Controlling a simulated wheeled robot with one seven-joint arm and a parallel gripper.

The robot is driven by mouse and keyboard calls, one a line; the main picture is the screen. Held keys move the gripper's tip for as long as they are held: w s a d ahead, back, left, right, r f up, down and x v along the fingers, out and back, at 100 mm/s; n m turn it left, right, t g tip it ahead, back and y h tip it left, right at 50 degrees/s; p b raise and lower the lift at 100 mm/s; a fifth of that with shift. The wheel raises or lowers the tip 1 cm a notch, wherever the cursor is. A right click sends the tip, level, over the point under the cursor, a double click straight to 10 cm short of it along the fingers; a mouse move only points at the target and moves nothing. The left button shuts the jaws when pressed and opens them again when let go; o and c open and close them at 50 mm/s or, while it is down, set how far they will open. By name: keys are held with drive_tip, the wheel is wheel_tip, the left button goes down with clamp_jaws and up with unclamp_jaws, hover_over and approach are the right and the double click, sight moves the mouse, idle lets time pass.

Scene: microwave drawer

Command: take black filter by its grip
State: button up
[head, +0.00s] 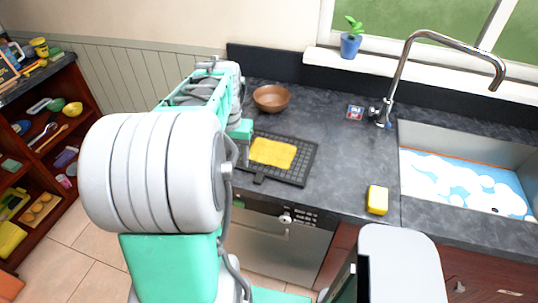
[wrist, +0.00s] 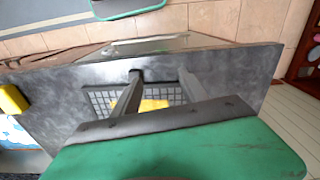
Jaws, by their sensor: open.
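The black filter (head: 300,172) is a flat black grid lying on the dark counter, with a yellow cloth-like piece (head: 272,152) on top. Its short grip tab (head: 259,179) sticks out at the near edge, toward the counter front. In the wrist view, the filter (wrist: 98,101) and yellow piece (wrist: 153,105) show between and behind my fingers. My gripper (wrist: 160,76) is open and empty, its two fingers apart above the counter near the filter. In the head view my arm hides the fingers.
A brown bowl (head: 271,98) stands behind the filter. A yellow sponge (head: 377,200) lies right of it, near the sink (head: 465,155) and faucet (head: 384,112). A stainless appliance front (head: 270,243) is below the counter edge.

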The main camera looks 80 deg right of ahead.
drive_tip(key=m, duration=0.2)
hover_over(257, 179)
drive_tip(key=shift+f, duration=0.65)
wheel_tip(257, 179, down, 8)
drive_tip(key=shift+s+a+r+p, duration=0.1)
drive_tip(key=shift+r+p, duration=0.1)
drive_tip(key=shift+p, duration=0.9)
clamp_jaws()
